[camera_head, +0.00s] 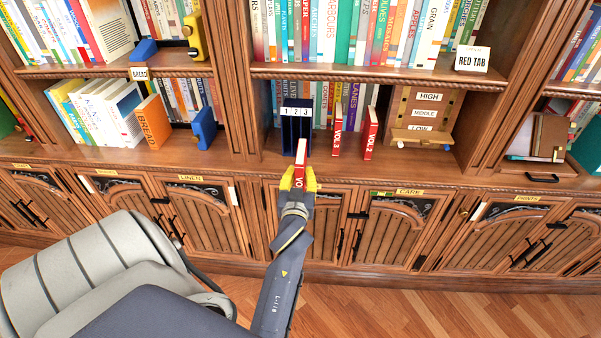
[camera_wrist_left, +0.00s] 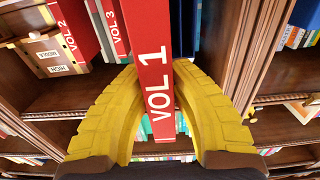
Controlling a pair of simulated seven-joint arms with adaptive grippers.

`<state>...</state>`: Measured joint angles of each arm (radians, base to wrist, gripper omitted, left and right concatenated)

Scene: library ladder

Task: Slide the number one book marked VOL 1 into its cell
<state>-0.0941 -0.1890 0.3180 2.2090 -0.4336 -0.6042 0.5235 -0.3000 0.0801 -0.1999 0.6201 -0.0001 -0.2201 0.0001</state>
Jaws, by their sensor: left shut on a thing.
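The red VOL 1 book (camera_head: 301,157) is held upright between the yellow fingers of my left gripper (camera_head: 298,182). In the left wrist view the fingers (camera_wrist_left: 160,110) close on both sides of the VOL 1 book (camera_wrist_left: 152,70), its white lettering facing me. The dark blue case (camera_head: 296,131) with cells labelled 1, 2, 3 stands on the shelf just behind the book. The book overlaps the case's lower front, around the middle and right cells in the picture. I cannot tell whether its far edge touches the case. My right gripper is not in view.
Red books VOL 3 (camera_head: 337,133) and VOL 2 (camera_head: 370,134) stand right of the case. A wooden HIGH/MIDDLE/LOW stand (camera_head: 422,135) is farther right. Left are an orange BREAD book (camera_head: 153,122) and a blue bookend (camera_head: 204,128). Shelf left of the case is clear.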

